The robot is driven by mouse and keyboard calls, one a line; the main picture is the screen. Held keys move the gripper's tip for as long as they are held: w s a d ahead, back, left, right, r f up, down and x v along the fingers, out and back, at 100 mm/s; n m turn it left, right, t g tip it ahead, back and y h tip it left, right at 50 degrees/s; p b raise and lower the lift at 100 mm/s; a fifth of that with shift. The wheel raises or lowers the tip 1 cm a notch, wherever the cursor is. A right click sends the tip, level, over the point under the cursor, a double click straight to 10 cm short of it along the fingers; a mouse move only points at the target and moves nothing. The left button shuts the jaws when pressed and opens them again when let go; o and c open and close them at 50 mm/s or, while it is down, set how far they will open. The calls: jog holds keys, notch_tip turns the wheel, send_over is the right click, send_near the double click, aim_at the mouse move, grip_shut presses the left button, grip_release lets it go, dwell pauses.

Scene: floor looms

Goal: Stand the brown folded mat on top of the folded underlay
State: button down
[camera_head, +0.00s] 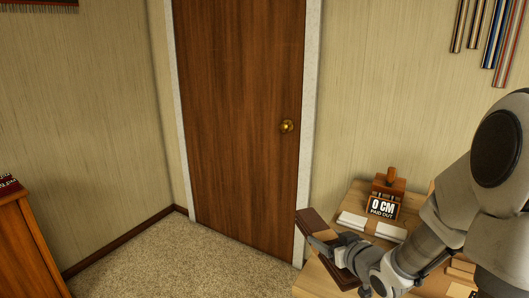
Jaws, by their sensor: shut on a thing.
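My gripper (337,246) is at the left end of the wooden table and is shut on the brown folded mat (314,223). The mat is a dark brown slab, tilted, and its upper part shows beyond the fingers. Part of it is hidden by my gripper, and I cannot tell whether it touches the table. A pale, flat, folded thing with a tan middle (352,220) lies on the table just right of the mat. It may be the folded underlay, but I cannot tell for sure. The mat is apart from its top.
My arm covers the table's right side. A closed brown door (240,120) and open carpet (190,262) lie to the left. A wooden cabinet (28,250) stands far left.

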jog(key=a+r+p, duration=0.1)
jog(key=a+r, duration=0.1)
jog(key=a, duration=0.3)
notch_tip(320, 180, up, 14)
jog(key=p, duration=1.4)
notch_tip(320, 180, down, 11)
jog(key=w+m+h, duration=0.1)
jog(key=m+h, duration=0.2)
jog(key=shift+w+h, duration=0.25)
jog(key=shift+h, duration=0.05)
jog(key=shift+w+d, duration=0.1)
